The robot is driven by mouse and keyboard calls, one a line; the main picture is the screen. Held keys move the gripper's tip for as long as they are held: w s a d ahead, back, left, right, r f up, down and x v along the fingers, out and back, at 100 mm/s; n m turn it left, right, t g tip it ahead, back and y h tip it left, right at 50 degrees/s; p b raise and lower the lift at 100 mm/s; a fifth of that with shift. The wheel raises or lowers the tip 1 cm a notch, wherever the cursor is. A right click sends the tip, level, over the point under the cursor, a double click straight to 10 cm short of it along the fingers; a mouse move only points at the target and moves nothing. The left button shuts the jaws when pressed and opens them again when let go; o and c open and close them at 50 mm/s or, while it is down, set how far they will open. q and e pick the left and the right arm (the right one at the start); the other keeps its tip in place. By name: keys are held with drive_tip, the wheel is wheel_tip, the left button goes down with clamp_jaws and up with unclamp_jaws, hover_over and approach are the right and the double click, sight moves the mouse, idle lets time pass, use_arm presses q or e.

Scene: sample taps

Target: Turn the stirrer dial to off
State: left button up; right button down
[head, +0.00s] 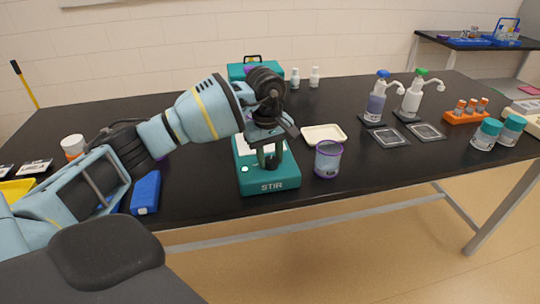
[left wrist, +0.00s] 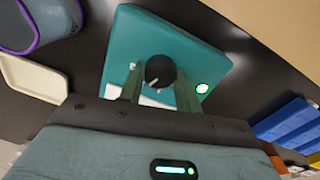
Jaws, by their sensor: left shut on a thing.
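The teal stirrer (head: 284,184), marked STIR, stands near the front edge of the black table. It also shows in the left wrist view (left wrist: 175,38). My left gripper (head: 268,160) reaches down over the stirrer's front. In the left wrist view its two fingers stand on either side of the dial and are shut on it. In the head view the gripper mostly hides the dial. My right gripper is not in view.
A purple-rimmed beaker (head: 328,160) stands just right of the stirrer, with a cream tray (head: 323,134) behind it. A blue box (head: 146,192) lies to the left under my arm. Pump bottles (head: 376,104) and an orange rack (head: 465,118) stand farther right.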

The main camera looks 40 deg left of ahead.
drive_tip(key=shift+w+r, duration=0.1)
use_arm(q)
drive_tip(key=n+p, duration=0.2)
drive_tip(key=n, duration=0.2)
drive_tip(key=shift+r, duration=0.2)
drive_tip(key=n+p, duration=0.2)
drive_tip(key=n, duration=0.3)
drive_tip(key=shift+n, duration=0.4)
drive_tip(key=n+p, duration=0.2)
drive_tip(key=n, duration=0.4)
drive_tip(key=shift+d+y, duration=0.1)
drive_tip(key=shift+y, duration=0.2)
drive_tip(key=shift+f+n+p, duration=0.15)
drive_tip(key=shift+n+p, duration=0.15)
drive_tip(key=shift+n, duration=0.7)
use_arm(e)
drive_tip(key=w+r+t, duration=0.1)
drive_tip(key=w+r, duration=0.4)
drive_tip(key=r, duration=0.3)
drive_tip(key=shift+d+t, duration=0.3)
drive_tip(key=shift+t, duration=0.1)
use_arm(q)
drive_tip(key=o, duration=1)
drive_tip(key=shift+c, duration=0.2)
